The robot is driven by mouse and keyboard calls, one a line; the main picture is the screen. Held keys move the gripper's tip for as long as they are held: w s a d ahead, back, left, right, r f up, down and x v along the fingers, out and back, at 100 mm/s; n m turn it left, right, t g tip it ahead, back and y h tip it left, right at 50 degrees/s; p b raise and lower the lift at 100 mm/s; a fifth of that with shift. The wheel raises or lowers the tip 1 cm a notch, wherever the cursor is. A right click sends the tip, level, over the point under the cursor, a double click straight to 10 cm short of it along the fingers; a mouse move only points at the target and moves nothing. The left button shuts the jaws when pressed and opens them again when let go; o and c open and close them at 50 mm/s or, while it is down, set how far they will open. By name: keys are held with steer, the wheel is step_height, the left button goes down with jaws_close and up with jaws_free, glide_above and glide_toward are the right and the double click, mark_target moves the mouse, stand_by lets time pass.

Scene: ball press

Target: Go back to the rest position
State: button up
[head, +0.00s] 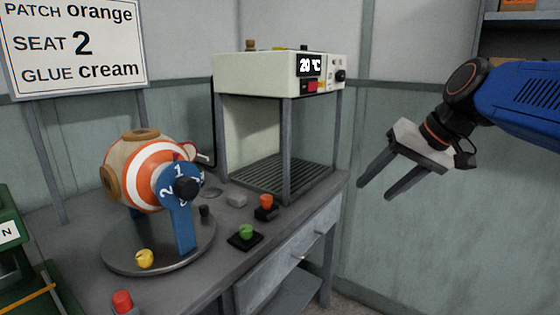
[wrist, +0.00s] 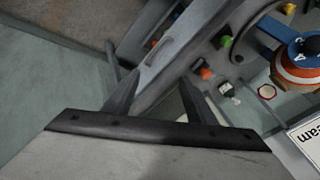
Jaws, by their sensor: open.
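My gripper (head: 382,187) is at the right in the head view, raised in the air to the right of the bench. Its two fingers are apart with nothing between them, and they point down and left. The fingers also show in the wrist view (wrist: 150,80), empty, with the bench beyond them. My gripper touches nothing.
The bench (head: 215,255) holds a striped ball (head: 140,172) on a round turntable (head: 120,262), a blue numbered dial arm (head: 183,225), buttons and a press cabinet (head: 265,75) reading 20 °C. A sign (head: 75,45) stands behind. A shelf (head: 520,35) is at upper right.

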steer(key=s+d+f+h, duration=0.2)
steer(key=s+d+f, duration=0.1)
steer(key=s+f, duration=0.6)
steer(key=s+d+f+n+h, duration=0.1)
steer(key=s+d+f+h, duration=0.2)
steer(key=s+f, duration=0.5)
step_height(320, 180, down, 5)
steer(key=shift+s+d, duration=0.4)
steer(key=shift+d, duration=0.05)
